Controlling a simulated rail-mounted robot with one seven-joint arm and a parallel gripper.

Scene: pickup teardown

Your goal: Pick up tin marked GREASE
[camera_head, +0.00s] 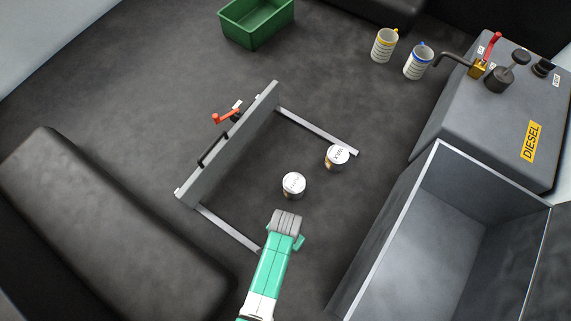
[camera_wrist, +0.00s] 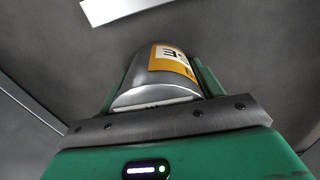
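In the wrist view a metal tin (camera_wrist: 150,85) with a yellow-orange and white label fills the space between my gripper's green fingers (camera_wrist: 160,82). Only the end of its word shows, seemingly "S E". A finger lies close against each side of it, and its pale rim faces the palm. In the head view my gripper (camera_head: 286,225) is low in the middle and hides this tin. Two white-lidded tins stand just beyond it, one nearer (camera_head: 294,185) and one farther right (camera_head: 337,157). Their lid words are too small to read surely.
A grey panel (camera_head: 232,145) with a red lever stands left of the tins, with floor bars on both sides. An open grey box (camera_head: 440,230) and a DIESEL tank (camera_head: 500,110) are at right. A green crate (camera_head: 256,22) and two mugs (camera_head: 385,45) are at the back.

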